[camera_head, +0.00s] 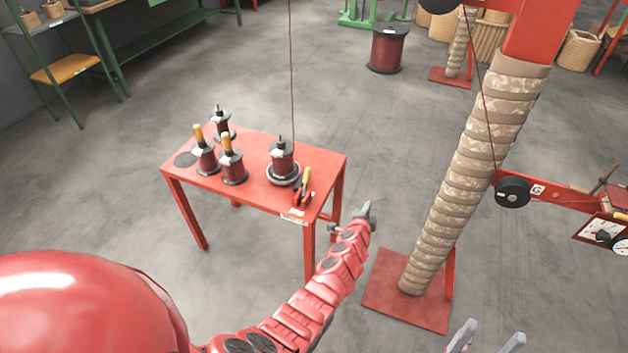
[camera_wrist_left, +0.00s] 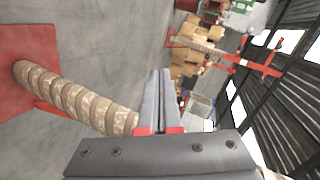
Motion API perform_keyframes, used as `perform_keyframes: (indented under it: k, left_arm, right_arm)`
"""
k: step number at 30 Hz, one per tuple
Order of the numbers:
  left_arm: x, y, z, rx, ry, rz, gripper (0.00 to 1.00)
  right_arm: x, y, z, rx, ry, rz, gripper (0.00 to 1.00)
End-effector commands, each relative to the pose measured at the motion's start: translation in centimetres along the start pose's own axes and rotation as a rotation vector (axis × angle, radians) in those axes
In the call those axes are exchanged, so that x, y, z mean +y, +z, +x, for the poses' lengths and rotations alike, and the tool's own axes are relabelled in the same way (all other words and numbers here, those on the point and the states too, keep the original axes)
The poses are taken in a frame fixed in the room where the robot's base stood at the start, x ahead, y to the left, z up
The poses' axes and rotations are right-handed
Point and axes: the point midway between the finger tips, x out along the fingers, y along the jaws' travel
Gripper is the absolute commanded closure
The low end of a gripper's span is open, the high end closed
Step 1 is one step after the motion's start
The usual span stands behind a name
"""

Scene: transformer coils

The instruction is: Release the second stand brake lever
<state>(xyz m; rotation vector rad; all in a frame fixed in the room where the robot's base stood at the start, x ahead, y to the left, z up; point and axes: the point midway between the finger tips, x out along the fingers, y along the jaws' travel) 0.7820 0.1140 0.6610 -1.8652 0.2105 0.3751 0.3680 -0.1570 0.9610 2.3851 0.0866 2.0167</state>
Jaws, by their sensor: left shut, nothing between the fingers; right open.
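A red table (camera_head: 252,150) stands left of centre in the head view. A lever with a yellow handle (camera_head: 306,177) sits on a red bracket at its right front corner, next to a white label. Which lever is the second stand's, I cannot tell. A dark red spool (camera_head: 282,160) stands upright on a round base beside this lever. My left gripper (camera_head: 366,212) is shut and empty, to the right of the table and apart from the lever. Its closed fingers also show in the left wrist view (camera_wrist_left: 166,98). My right gripper (camera_head: 490,336) is open and empty at the bottom edge.
Several spools (camera_head: 232,162), two topped with yellow, stand on the table's left part. A wire rises from the spool near the lever. A thick wrapped column (camera_head: 470,170) on a red base plate (camera_head: 405,295) stands right of my left gripper. Grey floor lies between table and column.

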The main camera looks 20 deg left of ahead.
Motion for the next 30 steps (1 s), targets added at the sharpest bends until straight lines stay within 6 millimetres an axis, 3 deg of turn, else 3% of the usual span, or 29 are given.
perform_keyframes:
  k: [2,6,10,16,30]
  left_arm:
    - [-1.1,2.5,1.1,-0.154,0.021,0.099,1.00]
    - [-3.8,6.9,0.9,-0.411,0.042,0.246,1.00]
    - [-6.5,9.1,-0.1,-0.574,0.041,0.326,1.00]
    - [-8.1,10.5,-1.2,-0.677,0.041,0.372,1.00]
    - [-8.2,11.0,-0.6,-0.680,0.040,0.374,1.00]
  right_arm:
    - [0.0,0.1,-0.4,0.000,0.000,0.000,0.30]
    - [0.0,0.1,-0.7,0.000,0.000,0.000,0.30]
    - [-0.1,0.1,-0.9,0.000,0.000,0.000,0.30]
    - [-0.1,0.2,-0.9,0.000,0.000,0.000,0.30]
    - [-0.1,0.2,-1.4,0.000,0.000,0.000,0.30]
